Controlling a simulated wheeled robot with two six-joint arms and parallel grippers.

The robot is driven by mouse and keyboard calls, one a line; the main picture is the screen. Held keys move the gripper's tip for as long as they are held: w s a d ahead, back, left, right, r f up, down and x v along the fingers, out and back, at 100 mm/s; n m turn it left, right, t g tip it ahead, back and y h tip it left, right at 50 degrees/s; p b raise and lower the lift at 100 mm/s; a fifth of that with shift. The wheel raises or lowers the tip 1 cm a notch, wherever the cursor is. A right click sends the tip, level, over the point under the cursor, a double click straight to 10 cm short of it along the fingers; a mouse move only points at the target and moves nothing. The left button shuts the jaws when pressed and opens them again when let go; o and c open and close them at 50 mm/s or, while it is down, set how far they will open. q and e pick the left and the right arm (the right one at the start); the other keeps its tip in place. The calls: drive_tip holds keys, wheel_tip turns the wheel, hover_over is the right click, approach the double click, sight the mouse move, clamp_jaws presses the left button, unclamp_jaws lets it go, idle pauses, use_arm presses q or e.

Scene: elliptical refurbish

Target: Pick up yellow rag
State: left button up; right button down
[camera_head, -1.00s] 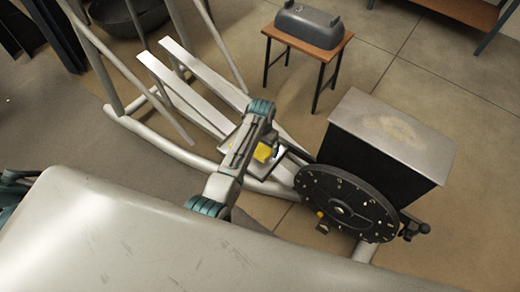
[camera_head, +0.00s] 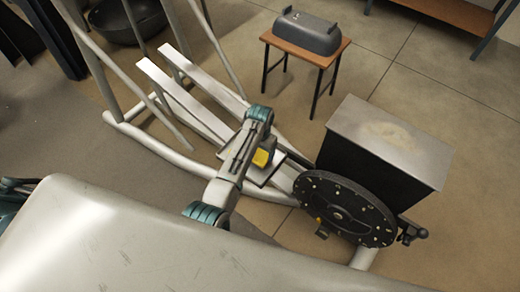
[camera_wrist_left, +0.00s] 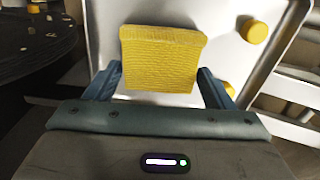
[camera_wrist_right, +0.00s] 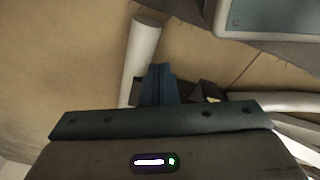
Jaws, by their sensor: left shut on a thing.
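The yellow rag (camera_wrist_left: 162,62) is a folded, ribbed block of cloth. In the left wrist view it sits between the two fingers of my left gripper (camera_wrist_left: 160,84), which is shut on it. A white-grey plate with round yellow knobs lies behind it. In the head view the rag (camera_head: 261,158) shows as a small yellow patch beside my left arm, over the pale elliptical machine frame. Whether the rag touches the plate cannot be told. My right gripper (camera_wrist_right: 158,84) is shut and empty in the right wrist view, and is not seen in the head view.
A black perforated disc (camera_head: 345,209) and a dark box with a grey top (camera_head: 390,135) stand just right of the rag. White rails (camera_head: 185,100) run to the upper left. A small wooden table (camera_head: 330,58) carries a grey cover (camera_head: 308,32). Floor between is open.

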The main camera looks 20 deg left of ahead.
sight(260, 158)
use_arm(q)
wheel_tip(260, 158, up, 3)
drive_tip(key=p, duration=0.4)
drive_tip(key=shift+r, duration=0.15)
drive_tip(key=s+p, duration=0.2)
drive_tip(key=shift+s+d+r+p, duration=0.15)
drive_tip(key=shift+d+p, duration=0.15)
drive_tip(key=shift+d, duration=0.05)
use_arm(e)
drive_tip(key=s+d+f, duration=0.2)
drive_tip(key=s+f, duration=0.7)
drive_tip(key=s, duration=0.5)
use_arm(q)
drive_tip(key=s+p, duration=0.2)
drive_tip(key=s+d+p, duration=0.1)
drive_tip(key=s+p, duration=0.1)
drive_tip(key=s+d+r+p, duration=0.1)
drive_tip(key=s+p, duration=0.1)
drive_tip(key=shift+s+p, duration=0.2)
drive_tip(key=shift+p, duration=0.15)
drive_tip(key=s+d+p, duration=0.2)
drive_tip(key=s+p, duration=0.2)
drive_tip(key=s, duration=0.2)
drive_tip(key=shift+s, duration=0.3)
use_arm(e)
wheel_tip(260, 158, up, 10)
drive_tip(key=s, duration=0.2)
drive_tip(key=shift+a+r+g, duration=0.2)
drive_tip(key=shift+g, duration=0.1)
